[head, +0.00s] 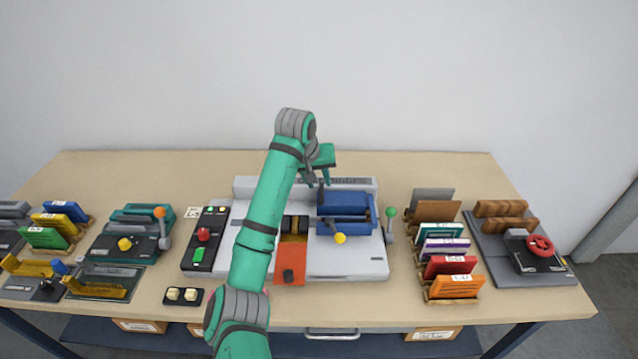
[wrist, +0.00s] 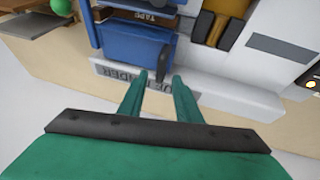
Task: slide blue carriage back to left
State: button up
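The blue carriage (head: 352,200) sits on the right half of the pale grey machine (head: 350,265), right of the orange block (head: 291,262). A yellow knob (head: 340,238) sticks out at its front. In the wrist view the carriage (wrist: 125,45) is at the top centre. My gripper (head: 318,181) is above the carriage's back left corner, fingers pointing down. Nothing is held.
A green-knobbed lever (head: 390,225) stands right of the machine. A black button panel (head: 206,240) stands to its left. Racks of coloured cards (head: 450,265) and a red-wheeled fixture (head: 540,247) are farther right. The table behind the machine is mostly clear.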

jog(key=shift+x, duration=1.2)
grip_shut()
jog(key=shift+w, duration=0.15)
